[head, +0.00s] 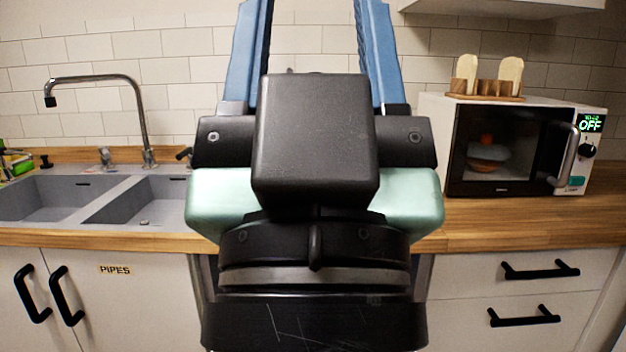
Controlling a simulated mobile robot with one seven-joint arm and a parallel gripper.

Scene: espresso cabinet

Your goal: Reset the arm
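My gripper (312,25) fills the middle of the head view, raised upright in front of the counter. Its two blue fingers point up and stand wide apart, with wall tiles showing between them. Their tips run out of the top of the picture. Nothing shows between the visible parts of the fingers. The black and pale green body of the gripper hides the middle of the counter and the cabinet front below it.
A grey double sink (137,203) with a tall tap (140,115) is on the left. A microwave (508,148) stands on the wooden counter (520,222) at right, holding something inside, with a wooden rack (487,88) on top. Handled drawers (525,290) are below.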

